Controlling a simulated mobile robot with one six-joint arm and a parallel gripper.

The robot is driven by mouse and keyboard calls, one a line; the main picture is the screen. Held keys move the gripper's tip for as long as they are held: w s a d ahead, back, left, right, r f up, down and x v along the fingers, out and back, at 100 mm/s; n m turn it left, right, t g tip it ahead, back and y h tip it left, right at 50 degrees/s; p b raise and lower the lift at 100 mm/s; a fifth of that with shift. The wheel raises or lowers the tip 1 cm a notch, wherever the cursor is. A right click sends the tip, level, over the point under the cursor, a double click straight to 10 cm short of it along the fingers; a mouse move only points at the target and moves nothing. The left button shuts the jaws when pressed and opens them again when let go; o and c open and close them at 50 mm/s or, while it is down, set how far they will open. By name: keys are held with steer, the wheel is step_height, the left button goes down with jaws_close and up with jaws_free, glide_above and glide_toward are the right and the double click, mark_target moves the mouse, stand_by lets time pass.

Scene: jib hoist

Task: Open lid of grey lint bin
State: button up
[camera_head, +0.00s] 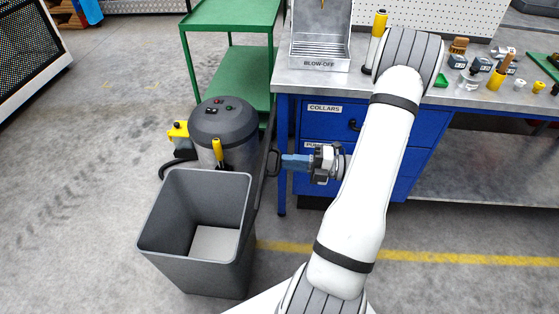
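The grey lint bin (190,270) stands on the floor left of my arm. Its top is open, and I see down to a pale square at the bottom. Its dark lid (264,172) stands up steeply along the bin's right side, seen nearly edge-on. A dark loop handle (274,165) sticks out from the lid's right face. My gripper (286,161) points left, with its blue fingers right at this handle. The fingers overlap in this side view, so I cannot tell whether they are closed or gripping the handle.
A dark round vacuum-like machine (225,130) with yellow parts stands just behind the bin. A green cart (240,65) is behind that. A workbench with blue drawers (325,125) is close behind my gripper. The floor left of the bin is free.

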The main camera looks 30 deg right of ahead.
mark_target(279, 160)
steer(key=shift+x, duration=1.75)
steer(key=shift+s, duration=0.1)
jaws_close()
